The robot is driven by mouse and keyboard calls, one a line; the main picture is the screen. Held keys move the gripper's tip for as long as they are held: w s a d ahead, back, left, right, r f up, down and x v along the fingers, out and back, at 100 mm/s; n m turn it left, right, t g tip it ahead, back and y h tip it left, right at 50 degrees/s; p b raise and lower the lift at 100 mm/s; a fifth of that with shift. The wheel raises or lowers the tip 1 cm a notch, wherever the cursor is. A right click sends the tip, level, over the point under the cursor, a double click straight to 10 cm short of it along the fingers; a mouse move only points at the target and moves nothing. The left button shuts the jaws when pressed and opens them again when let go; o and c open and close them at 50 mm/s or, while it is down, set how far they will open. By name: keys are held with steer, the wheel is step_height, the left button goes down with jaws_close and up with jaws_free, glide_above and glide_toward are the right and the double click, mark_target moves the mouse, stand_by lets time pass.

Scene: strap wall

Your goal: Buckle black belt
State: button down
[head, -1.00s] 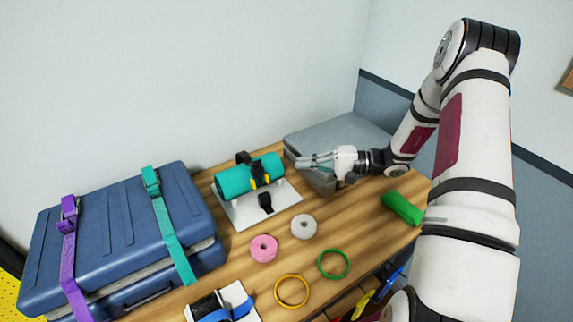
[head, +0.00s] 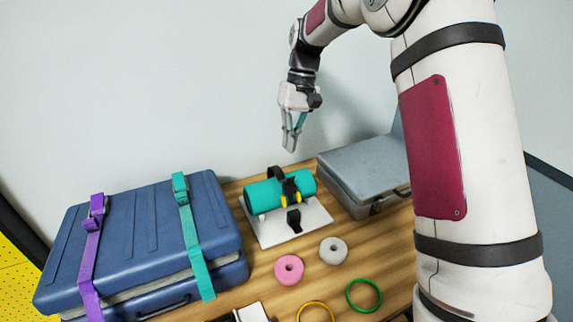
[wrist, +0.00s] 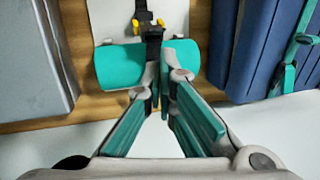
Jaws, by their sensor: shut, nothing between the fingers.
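The black belt (head: 292,187) runs over a teal cylinder (head: 264,194) on a white stand (head: 272,236). One black strap part arches up at the cylinder's back, and a black end piece (head: 294,220) lies on the stand in front. Yellow parts sit on the belt at the cylinder's front; I cannot tell whether its buckle is fastened. My gripper (head: 290,148) points down above the cylinder, shut and empty, apart from the belt. In the wrist view, the belt (wrist: 152,40) shows beyond my fingertips (wrist: 165,78), which hide part of it and the cylinder (wrist: 119,66).
A blue suitcase (head: 145,235) with purple and teal straps stands at the left. A grey case (head: 362,170) stands right of the stand. A pink ring (head: 289,270), a grey ring (head: 333,251) and a green hoop (head: 364,295) lie in front. Bare wood shows between these things.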

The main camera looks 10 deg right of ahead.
steer(key=w+a+r+t+h, duration=0.2)
steer(key=w+r, duration=0.1)
steer(key=r, duration=0.2)
step_height(320, 180, down, 9)
steer(key=shift+s+f+p, duration=0.15)
steer(key=shift+p, duration=0.6)
steer(key=s, duration=0.1)
steer(key=s+p, duration=0.1)
steer(key=s+f, duration=0.1)
steer(key=shift+d, duration=0.25)
steer(key=shift+s+d+f+p, duration=0.1)
steer(key=shift+s+f+p, duration=0.2)
steer(key=shift+s+p, duration=0.1)
steer(key=s+f, duration=0.1)
steer(key=s+f+p, duration=0.1)
steer(key=s, duration=0.1)
steer(key=s+d+f, duration=0.1)
steer(key=s+f, duration=0.1)
steer(key=shift+s+f, duration=0.2)
steer(key=shift+f, duration=0.25)
